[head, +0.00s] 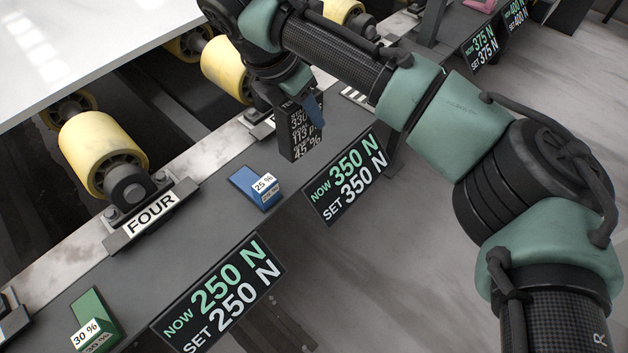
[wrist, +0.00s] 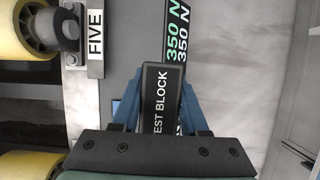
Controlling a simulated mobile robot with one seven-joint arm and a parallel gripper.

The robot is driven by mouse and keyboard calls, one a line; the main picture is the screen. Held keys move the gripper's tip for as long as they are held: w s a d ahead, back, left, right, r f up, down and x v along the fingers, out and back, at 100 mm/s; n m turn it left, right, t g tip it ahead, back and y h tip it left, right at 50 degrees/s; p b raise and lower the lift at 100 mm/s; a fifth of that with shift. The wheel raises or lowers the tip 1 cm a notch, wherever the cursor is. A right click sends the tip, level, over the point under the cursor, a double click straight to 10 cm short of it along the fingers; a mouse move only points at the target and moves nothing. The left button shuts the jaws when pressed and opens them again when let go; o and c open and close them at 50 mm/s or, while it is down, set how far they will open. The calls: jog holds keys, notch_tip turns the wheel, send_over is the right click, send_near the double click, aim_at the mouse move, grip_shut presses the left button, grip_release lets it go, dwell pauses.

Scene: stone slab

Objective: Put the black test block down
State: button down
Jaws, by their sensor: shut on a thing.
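The black test block (head: 302,136) is upright in my gripper (head: 303,106), with white lettering on its side including "45 %". It is over the dark grey ledge (head: 222,213), close to the 350 N sign. I cannot tell whether its lower end touches the ledge. In the wrist view, the block's "TEST BLOCK" face (wrist: 160,88) is between the two blue fingers of my gripper (wrist: 160,105). The fingers press on its left and right sides. The block's underside is hidden.
A blue block marked 25 % (head: 255,187) and a green block marked 30 % (head: 95,318) sit on the ledge. The 350 N sign (head: 345,180) and 250 N sign (head: 218,297) line its front edge. Yellow rollers (head: 102,152) and a white slab (head: 95,40) lie behind.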

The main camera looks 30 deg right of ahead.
aim_at(280, 114)
jog(key=shift+w+d+f, duration=0.1)
jog(key=shift+d+f, duration=0.05)
jog(key=shift+f, duration=0.2)
notch_tip(280, 114, down, 9)
jog(key=b, duration=0.3)
jog(key=shift+f, duration=0.15)
jog(key=shift+f, duration=0.1)
jog(key=shift+c, duration=2.1)
grip_release()
jog(key=shift+f, duration=0.1)
jog(key=p+v, duration=0.3)
jog(key=v, duration=0.9)
